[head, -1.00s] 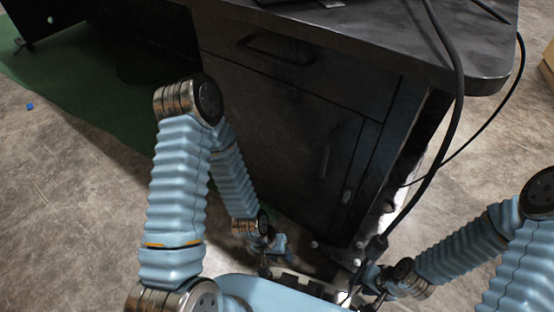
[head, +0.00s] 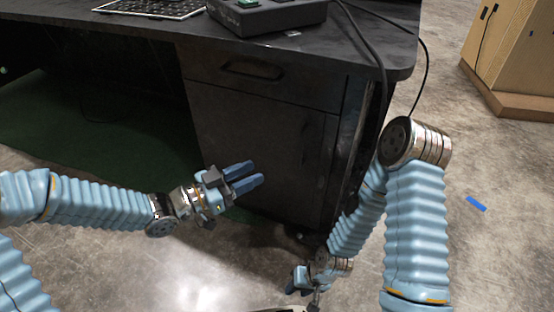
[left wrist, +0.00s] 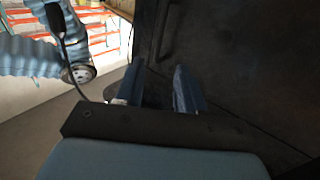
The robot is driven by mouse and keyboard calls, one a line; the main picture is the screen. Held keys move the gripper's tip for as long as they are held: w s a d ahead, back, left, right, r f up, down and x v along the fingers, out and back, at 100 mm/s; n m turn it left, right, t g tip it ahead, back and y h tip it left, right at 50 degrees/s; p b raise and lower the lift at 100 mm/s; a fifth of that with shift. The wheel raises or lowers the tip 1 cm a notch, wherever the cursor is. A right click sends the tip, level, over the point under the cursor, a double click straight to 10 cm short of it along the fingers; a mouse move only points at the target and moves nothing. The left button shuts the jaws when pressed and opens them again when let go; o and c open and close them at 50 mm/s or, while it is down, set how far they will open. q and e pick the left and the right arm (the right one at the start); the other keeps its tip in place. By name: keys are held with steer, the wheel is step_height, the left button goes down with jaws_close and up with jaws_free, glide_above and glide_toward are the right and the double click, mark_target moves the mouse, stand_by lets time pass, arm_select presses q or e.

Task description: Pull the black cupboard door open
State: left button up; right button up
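The black cupboard door (head: 262,158) is the dark panel under the drawer of the desk, and looks flush with the cabinet front. Its upright handle (left wrist: 163,36) shows in the left wrist view, beyond the fingers; in the head view it is very faint. My left gripper (head: 250,177) points right, in front of the door's lower left part. The left wrist view shows its two blue fingers apart, with nothing between them. My right gripper (head: 302,283) hangs low near the cabinet's bottom right; its fingers are not clear.
A drawer with a recessed pull (head: 252,69) sits above the door. The black desk top (head: 345,48) carries a grey box (head: 266,14) and a keyboard (head: 150,8). A black cable (head: 384,90) hangs at the right. A wooden box (head: 515,55) stands far right.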

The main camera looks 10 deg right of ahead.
mark_target(283, 140)
arm_select(q)
steer(key=b+x, duration=0.1)
steer(key=x, duration=1.1)
steer(key=shift+d+b, duration=0.25)
steer(key=shift+b, duration=0.1)
steer(key=shift+w, duration=0.15)
steer(key=shift+c, duration=0.3)
jaws_close()
